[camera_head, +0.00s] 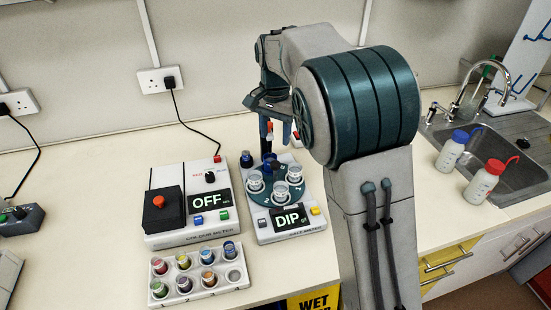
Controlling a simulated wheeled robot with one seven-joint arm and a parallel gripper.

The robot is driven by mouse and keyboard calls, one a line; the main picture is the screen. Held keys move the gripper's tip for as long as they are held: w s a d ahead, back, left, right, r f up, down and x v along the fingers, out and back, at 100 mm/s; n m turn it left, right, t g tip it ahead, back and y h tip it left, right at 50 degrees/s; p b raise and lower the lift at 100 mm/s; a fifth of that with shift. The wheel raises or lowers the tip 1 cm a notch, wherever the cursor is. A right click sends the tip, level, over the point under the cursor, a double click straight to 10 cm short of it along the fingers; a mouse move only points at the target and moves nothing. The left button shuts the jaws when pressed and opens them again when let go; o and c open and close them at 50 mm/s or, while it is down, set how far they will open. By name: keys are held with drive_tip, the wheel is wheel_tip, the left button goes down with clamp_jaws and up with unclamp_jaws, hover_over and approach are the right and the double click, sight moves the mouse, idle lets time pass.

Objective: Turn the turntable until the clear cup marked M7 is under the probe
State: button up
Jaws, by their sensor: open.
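The turntable (271,202) is a dark disc on a light-grey meter whose display reads DIP. Several clear cups stand around it: one at the left (254,181), one at the back right (294,174), one at the front (281,190). Their marks are too small to read, so I cannot tell which is M7. A dark upright post (265,142) rises behind the disc, partly hidden by my gripper; I cannot make out the probe's tip clearly. My gripper (276,130) is open, above the back of the turntable, and appears to hold nothing.
Left of the turntable stands a colour meter (186,226) reading OFF, with a red button. A white rack (205,286) of coloured vials is in front. My arm covers the bench to the right. Two wash bottles (485,182) stand by the sink (512,152).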

sight(275, 163)
wheel_tip(275, 163, down, 10)
drive_tip(key=shift+r+p, duration=0.15)
drive_tip(key=shift+p, duration=0.3)
clamp_jaws()
